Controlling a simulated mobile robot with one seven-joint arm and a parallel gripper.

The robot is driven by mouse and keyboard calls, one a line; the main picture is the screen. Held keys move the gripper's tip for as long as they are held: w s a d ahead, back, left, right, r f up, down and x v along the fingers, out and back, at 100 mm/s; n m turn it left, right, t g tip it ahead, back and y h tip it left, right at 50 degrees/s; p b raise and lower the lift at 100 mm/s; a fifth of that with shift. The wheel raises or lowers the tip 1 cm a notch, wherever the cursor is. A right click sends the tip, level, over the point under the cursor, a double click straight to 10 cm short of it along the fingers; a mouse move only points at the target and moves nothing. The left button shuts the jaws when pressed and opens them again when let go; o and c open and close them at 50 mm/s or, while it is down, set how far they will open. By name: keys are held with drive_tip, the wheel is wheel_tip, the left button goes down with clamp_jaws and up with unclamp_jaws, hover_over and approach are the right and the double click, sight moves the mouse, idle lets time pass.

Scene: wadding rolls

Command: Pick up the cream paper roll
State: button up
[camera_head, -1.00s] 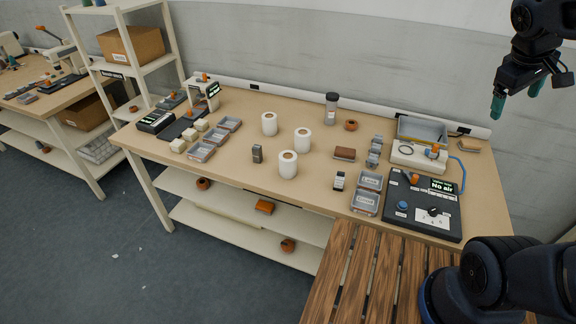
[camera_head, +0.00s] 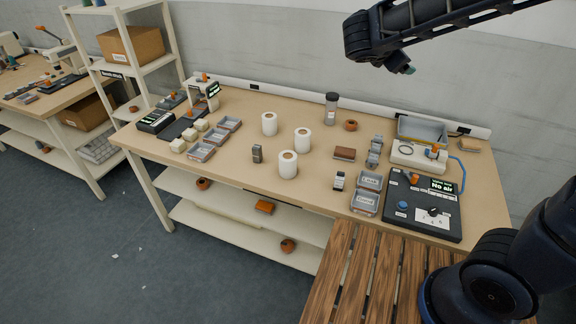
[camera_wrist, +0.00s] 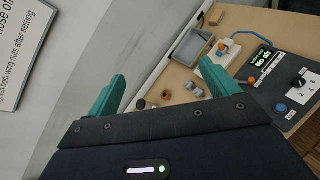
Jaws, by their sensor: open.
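No roll is recognisable in the wrist view.
The workbench (camera_head: 240,187) also bears a dark-lidded jar (camera_head: 331,108), a brown block (camera_head: 344,154), small grey trays (camera_head: 365,202) and a black control panel (camera_head: 425,215). Pale blocks and trays stand at left. A slatted wooden surface (camera_head: 350,280) adjoins the front right.

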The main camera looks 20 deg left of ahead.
drive_tip(key=s+a+f+n+t+y, duration=0.1)
drive_tip(key=s+a+n+t+y, duration=0.25)
drive_tip(key=a, duration=0.55)
drive_tip(key=s+a+n+y, duration=0.3)
drive_tip(key=s+a+n, duration=0.25)
drive_tip(key=a, duration=0.35)
drive_tip(key=s+a+f+n+t+y, duration=0.1)
drive_tip(key=s+a+n+t+y, duration=0.2)
drive_tip(key=s+a, duration=0.4)
drive_tip(key=g, duration=0.2)
approach(288, 160)
drive_tip(key=shift+n+t, duration=0.25)
drive_tip(key=shift+n, duration=0.15)
drive_tip(key=w+f, duration=0.1)
drive_tip(key=f, duration=0.1)
drive_tip(key=w+a+f, duration=0.1)
drive_tip(key=w+f, duration=0.1)
drive_tip(key=shift+w+a+f, duration=0.1)
drive_tip(key=shift+a, duration=0.1)
drive_tip(key=x, duration=1)
drive_tip(key=shift+w+f, duration=0.1)
drive_tip(key=shift+w, duration=0.25)
drive_tip(key=c, duration=1.2)
wheel_tip(288, 160, up, 20)
